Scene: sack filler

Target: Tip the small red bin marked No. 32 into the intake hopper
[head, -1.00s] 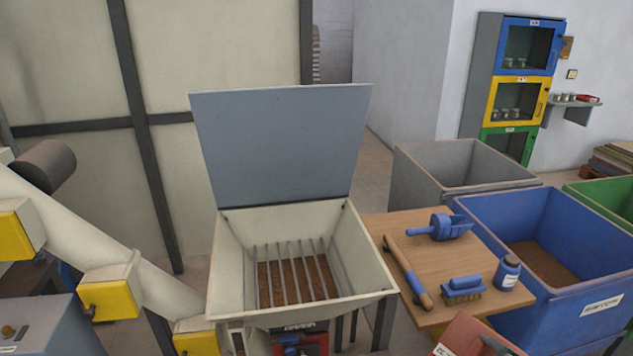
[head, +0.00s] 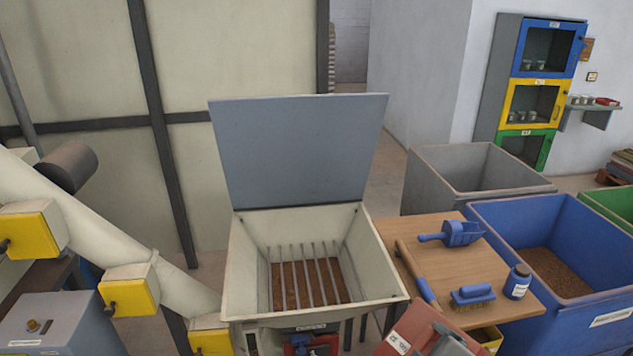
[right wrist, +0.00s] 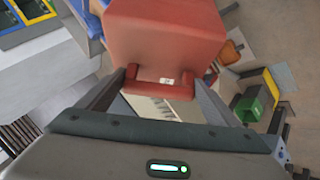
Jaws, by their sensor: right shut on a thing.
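The small red bin (head: 418,325) shows at the bottom edge of the head view, with a white label on its side, right of the hopper's front. Its number is too small to read. In the right wrist view the red bin (right wrist: 165,30) hangs on its handle (right wrist: 160,86), and my right gripper (right wrist: 166,80) is shut on that handle. The bin's contents are hidden. The intake hopper (head: 243,262) stands in the middle of the head view, its grey lid (head: 300,150) raised, with bars over brown material inside. My left gripper is not in view.
A wooden table (head: 455,255) right of the hopper holds a blue scoop (head: 455,233), a brush (head: 472,295), a dark bottle (head: 517,282) and a rod (head: 418,272). Blue (head: 590,300) and grey (head: 425,185) large bins stand beyond. A conveyor tube (head: 100,245) is on the left.

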